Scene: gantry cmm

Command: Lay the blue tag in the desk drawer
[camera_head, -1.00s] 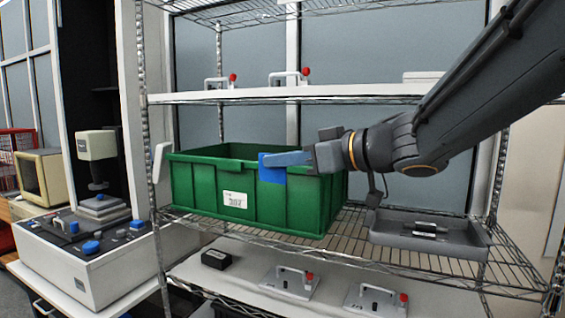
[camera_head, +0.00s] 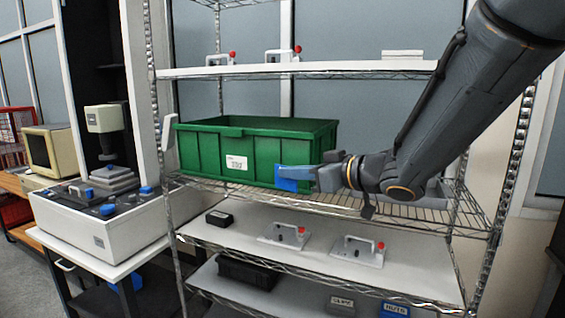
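The blue tag (camera_head: 287,178) is a flat blue piece at the tip of my gripper (camera_head: 312,178), in front of the right end of the green bin. My gripper appears shut on it and points left. The tag hangs clear of the table and the shelf boards, as far as I can tell. A desk (camera_head: 125,258) with a white top stands at the left; a handle (camera_head: 64,265) shows under its top at the front left. The drawer appears shut, though its front is small and partly out of view.
A green bin (camera_head: 207,153) stands on the wire rack's middle shelf. A grey tray (camera_head: 432,190) is behind my arm. A white console (camera_head: 95,222) with blue knobs covers much of the desk top. The rack's left post (camera_head: 157,120) stands between bin and desk.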

